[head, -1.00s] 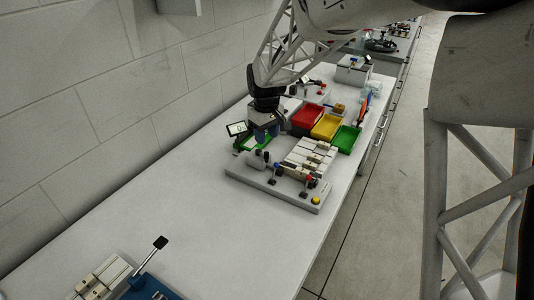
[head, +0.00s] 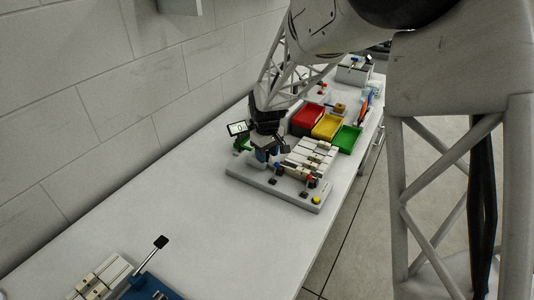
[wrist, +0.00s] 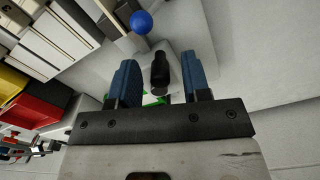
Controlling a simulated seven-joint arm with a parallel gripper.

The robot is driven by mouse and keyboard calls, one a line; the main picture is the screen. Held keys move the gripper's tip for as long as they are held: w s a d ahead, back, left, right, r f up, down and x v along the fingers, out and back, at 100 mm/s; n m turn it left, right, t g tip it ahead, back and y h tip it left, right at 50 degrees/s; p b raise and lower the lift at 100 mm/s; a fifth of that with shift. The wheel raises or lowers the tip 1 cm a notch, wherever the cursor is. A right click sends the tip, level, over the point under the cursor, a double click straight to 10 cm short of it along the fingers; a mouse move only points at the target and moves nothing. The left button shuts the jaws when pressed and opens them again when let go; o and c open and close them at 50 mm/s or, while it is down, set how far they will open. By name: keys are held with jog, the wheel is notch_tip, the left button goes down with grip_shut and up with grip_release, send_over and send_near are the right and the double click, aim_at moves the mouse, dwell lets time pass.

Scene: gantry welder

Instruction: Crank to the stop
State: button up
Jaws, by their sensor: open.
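The welder fixture is a light grey base plate (head: 258,181) on the bench with pale rails (head: 308,156) on top. In the wrist view a black crank handle (wrist: 160,70) stands between my gripper's two blue fingers, with a gap visible on both sides of it. My gripper (wrist: 159,64) is open around the handle and not closed on it. In the head view my gripper (head: 265,158) is low over the back left end of the plate and hides the handle. The crank's stop cannot be made out.
A blue ball knob (wrist: 142,22) is close to the left finger. The plate also carries a red-topped knob (head: 309,178) and a yellow button (head: 316,200). Red (head: 306,118), yellow (head: 326,126) and green (head: 346,138) bins stand behind.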

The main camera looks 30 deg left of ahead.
grip_shut()
dwell(0.3)
